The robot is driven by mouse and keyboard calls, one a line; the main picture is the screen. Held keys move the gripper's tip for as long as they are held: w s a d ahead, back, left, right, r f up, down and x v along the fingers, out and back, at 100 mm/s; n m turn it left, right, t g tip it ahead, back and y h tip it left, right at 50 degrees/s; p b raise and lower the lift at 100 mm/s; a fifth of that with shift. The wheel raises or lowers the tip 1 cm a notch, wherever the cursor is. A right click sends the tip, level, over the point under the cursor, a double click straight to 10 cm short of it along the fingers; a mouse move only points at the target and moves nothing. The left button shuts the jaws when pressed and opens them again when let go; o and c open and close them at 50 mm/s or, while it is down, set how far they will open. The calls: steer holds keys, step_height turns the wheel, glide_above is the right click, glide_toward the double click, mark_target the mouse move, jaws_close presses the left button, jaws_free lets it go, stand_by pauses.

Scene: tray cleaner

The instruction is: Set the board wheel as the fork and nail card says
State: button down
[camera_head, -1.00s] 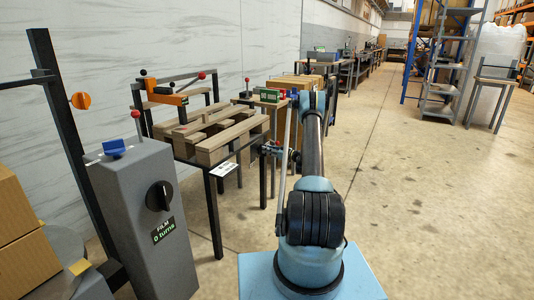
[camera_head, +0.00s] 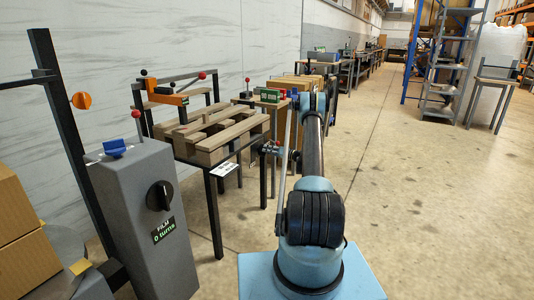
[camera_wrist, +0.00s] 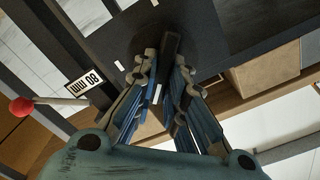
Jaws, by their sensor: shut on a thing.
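In the wrist view my gripper (camera_wrist: 163,68) has its two fingers closed on a dark, narrow bar that looks like the grip of the board wheel (camera_wrist: 171,44). The bar stands against a dark panel. Beside it is a small display (camera_wrist: 82,89), upside down in this view, that appears to read 80 mm. In the head view a green display (camera_head: 270,95) sits on the farther station, too small to read surely. My arm hides the wheel there. A white card (camera_head: 224,170) hangs at the pallet table's front edge; its print is unreadable, so I cannot tell whether it is the fork and nail card.
A red-tipped lever (camera_wrist: 22,106) stands close to my gripper in the wrist view. A wooden pallet (camera_head: 215,135) lies on the table. A grey post (camera_head: 150,220) with a black knob reads FILM 0 turns. Cartons (camera_head: 25,250) stand at left.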

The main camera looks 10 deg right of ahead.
steer(key=m, duration=0.7)
steer(key=f+m, duration=0.1)
steer(key=m, duration=0.3)
steer(key=shift+w+d+f, duration=0.1)
steer(key=shift+w+d, duration=0.1)
steer(key=shift+d, duration=0.15)
stand_by(0.3)
steer(key=c, duration=1.6)
jaws_free()
steer(key=shift+f, duration=0.1)
steer(key=shift+c, duration=0.2)
steer(key=shift+a, duration=0.1)
